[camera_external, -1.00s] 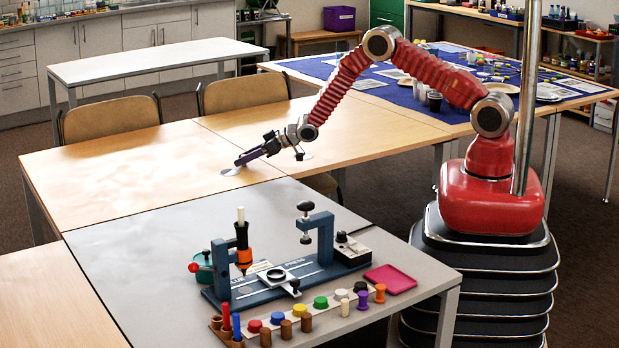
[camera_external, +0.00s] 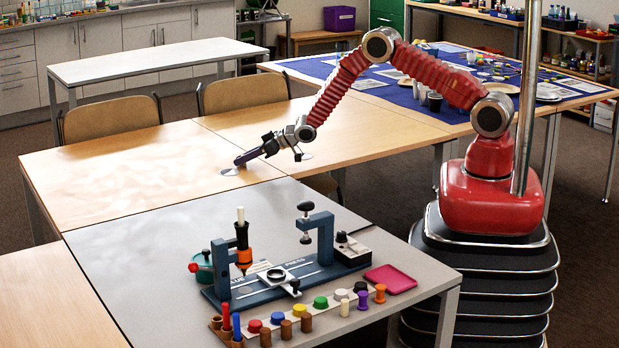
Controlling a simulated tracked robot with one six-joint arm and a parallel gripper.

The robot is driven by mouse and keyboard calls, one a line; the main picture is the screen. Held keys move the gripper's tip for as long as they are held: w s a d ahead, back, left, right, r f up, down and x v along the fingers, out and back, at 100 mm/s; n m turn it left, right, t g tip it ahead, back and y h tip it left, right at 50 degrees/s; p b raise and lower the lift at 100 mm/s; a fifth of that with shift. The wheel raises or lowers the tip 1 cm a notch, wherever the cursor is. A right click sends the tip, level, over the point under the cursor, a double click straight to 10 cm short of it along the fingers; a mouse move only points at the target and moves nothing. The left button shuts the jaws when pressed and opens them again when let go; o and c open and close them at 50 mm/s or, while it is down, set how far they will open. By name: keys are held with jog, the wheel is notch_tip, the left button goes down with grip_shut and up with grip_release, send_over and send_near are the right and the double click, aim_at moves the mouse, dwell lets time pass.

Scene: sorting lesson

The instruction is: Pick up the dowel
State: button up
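My gripper (camera_external: 270,160) is over the middle of the wooden tables, at the far side. Its two jaws look spread apart, a dark purple one to the left and a short grey one to the right. I see nothing between them. Several dowel-like pegs stand on the grey table, far from my gripper. A red peg (camera_external: 226,316) and a blue peg (camera_external: 237,326) stand upright in a brown holder. Which one is the dowel, I cannot tell.
The wooden tables (camera_external: 110,175) are clear. Two chairs (camera_external: 110,118) stand behind.

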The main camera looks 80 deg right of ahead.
grip_shut()
jog(key=shift+r, duration=0.1)
notch_tip(320, 180, up, 10)
jog(key=shift+f, duration=0.1)
dwell(0.4)
